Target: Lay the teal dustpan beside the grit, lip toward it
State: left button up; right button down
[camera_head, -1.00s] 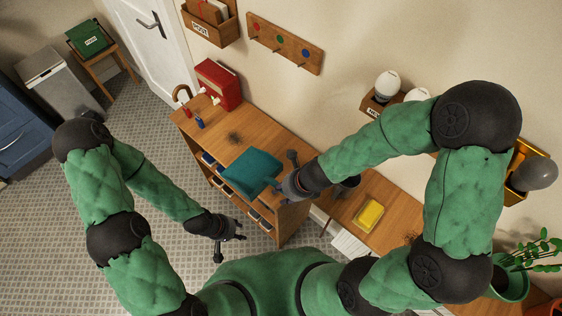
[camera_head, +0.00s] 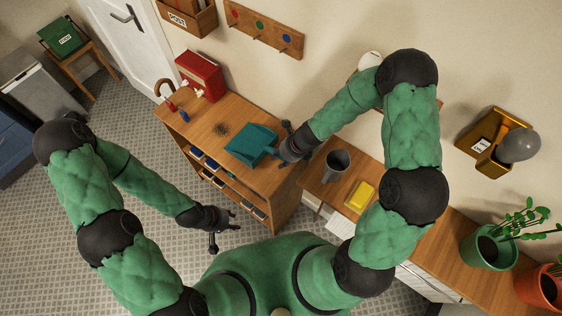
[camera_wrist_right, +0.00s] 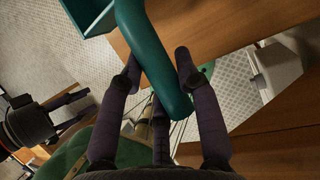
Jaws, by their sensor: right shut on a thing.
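The teal dustpan (camera_head: 250,144) is low over or on the wooden cabinet top, its pan toward the dark grit (camera_head: 221,129), with a small gap of bare wood between them. I cannot tell whether it touches the wood. My right gripper (camera_head: 284,143) is shut on the dustpan's handle, on the side away from the grit. In the right wrist view the teal handle (camera_wrist_right: 150,55) runs between the fingers of the right gripper (camera_wrist_right: 160,88). My left gripper (camera_head: 224,229) is empty, low in front of the cabinet; its fingers look spread apart.
A red box (camera_head: 201,75) and small red and blue items stand at the cabinet top's far left end. A grey cup (camera_head: 336,164) and a yellow sponge-like block (camera_head: 359,196) are on the lower wooden top at right. Potted plants (camera_head: 490,250) stand further right.

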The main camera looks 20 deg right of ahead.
notch_tip(320, 180, down, 4)
jog(key=shift+w+r+b, duration=0.1)
jog(key=shift+r+b, duration=0.15)
jog(key=shift+b, duration=0.75)
jog(key=shift+r, duration=0.1)
jog(key=c, duration=0.9)
grip_release()
jog(key=shift+p+v, duration=2.1)
jog(key=shift+v, duration=1.7)
